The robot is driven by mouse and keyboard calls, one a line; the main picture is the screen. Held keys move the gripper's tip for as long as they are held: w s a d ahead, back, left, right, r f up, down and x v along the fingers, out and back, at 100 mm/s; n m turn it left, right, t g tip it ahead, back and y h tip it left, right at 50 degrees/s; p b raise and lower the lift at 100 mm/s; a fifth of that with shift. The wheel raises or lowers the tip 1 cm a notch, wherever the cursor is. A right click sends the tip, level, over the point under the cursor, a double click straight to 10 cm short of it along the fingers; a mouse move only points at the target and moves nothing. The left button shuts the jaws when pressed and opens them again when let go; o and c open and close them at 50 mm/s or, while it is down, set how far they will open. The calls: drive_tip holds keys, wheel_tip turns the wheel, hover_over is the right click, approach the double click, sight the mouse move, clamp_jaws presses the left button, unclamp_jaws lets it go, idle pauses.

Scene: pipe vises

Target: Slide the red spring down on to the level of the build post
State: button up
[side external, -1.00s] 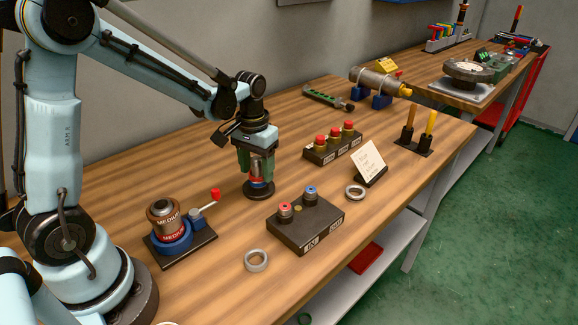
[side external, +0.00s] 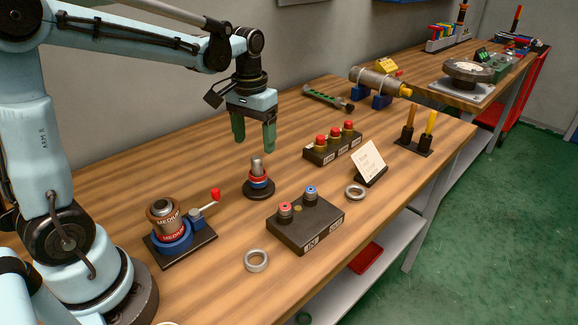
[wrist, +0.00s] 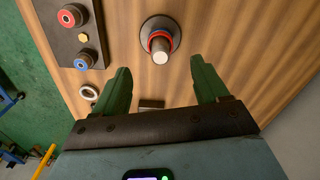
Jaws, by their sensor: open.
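The build post (side external: 257,165) is a grey upright peg on a round black base (side external: 258,194), left of the middle of the bench. The red spring (side external: 259,178) shows as a red band around the post, low down, with a blue band (side external: 258,185) just under it. The grey top of the post stands bare above the red. In the wrist view the red spring (wrist: 150,38) rings the post, whose pale end (wrist: 160,57) faces me. My gripper (side external: 254,146) is open and empty, raised above the post, its green fingers pointing down.
A dark block (side external: 305,225) with a red-topped and a blue-topped peg stands front right. A block with several red-topped pegs (side external: 333,146) is behind it. A can stand with a red-knobbed lever (side external: 180,235) is left.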

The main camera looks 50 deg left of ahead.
drive_tip(key=shift+r, duration=1.95)
drive_tip(key=shift+s+d, duration=0.1)
drive_tip(key=s+d+f+m+t, duration=0.2)
drive_tip(key=s+d+m+t, duration=0.1)
drive_tip(key=s+d+t, duration=0.3)
drive_tip(key=s+t, duration=0.1)
drive_tip(key=s, duration=0.1)
drive_tip(key=shift+s+d+f, duration=0.25)
drive_tip(key=shift+s+d, duration=0.1)
